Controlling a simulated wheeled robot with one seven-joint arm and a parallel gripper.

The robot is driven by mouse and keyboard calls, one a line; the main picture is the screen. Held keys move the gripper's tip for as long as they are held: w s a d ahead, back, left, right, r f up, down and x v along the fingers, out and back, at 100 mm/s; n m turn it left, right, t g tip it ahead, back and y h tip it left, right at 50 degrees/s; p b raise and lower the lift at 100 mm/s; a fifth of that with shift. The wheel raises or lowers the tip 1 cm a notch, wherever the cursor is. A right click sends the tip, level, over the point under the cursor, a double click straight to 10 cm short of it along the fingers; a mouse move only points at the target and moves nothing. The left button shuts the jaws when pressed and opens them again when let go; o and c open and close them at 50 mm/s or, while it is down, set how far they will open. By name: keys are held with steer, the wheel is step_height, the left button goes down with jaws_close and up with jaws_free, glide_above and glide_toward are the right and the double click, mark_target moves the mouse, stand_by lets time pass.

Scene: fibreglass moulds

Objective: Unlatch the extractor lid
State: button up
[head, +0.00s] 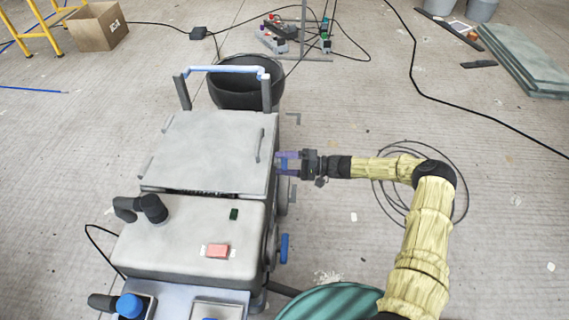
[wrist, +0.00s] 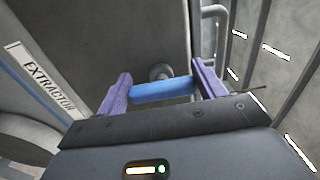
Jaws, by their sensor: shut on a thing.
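The extractor (head: 130,245) is a grey machine with a flat pale lid (head: 205,145) lying closed on top. A bar handle stands on the lid's right part. My gripper (head: 287,163) reaches in from the right to the extractor's right side, just below the lid's edge. In the wrist view, its purple fingers (wrist: 163,86) are shut on a blue latch handle (wrist: 163,91), which spans between them beside a round grey pivot. The "EXTRACTOR" label (wrist: 48,85) shows at left there. My gripper hides most of this latch in the head view.
A second blue handle (head: 284,248) sits lower on the same side. A black tub (head: 246,92) stands behind the extractor. A teal round object (head: 335,303) is at the bottom, near my arm. Cables lie on the floor at right.

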steer(key=o, duration=1)
steer(key=shift+d, duration=0.1)
steer(key=d+p, duration=0.1)
steer(key=d, duration=0.4)
steer(key=d+p, duration=0.1)
steer(key=d, duration=0.5)
steer(key=d+p, duration=0.1)
steer(key=d, duration=0.5)
steer(key=shift+s+d, duration=0.15)
steer(key=shift+s, duration=0.15)
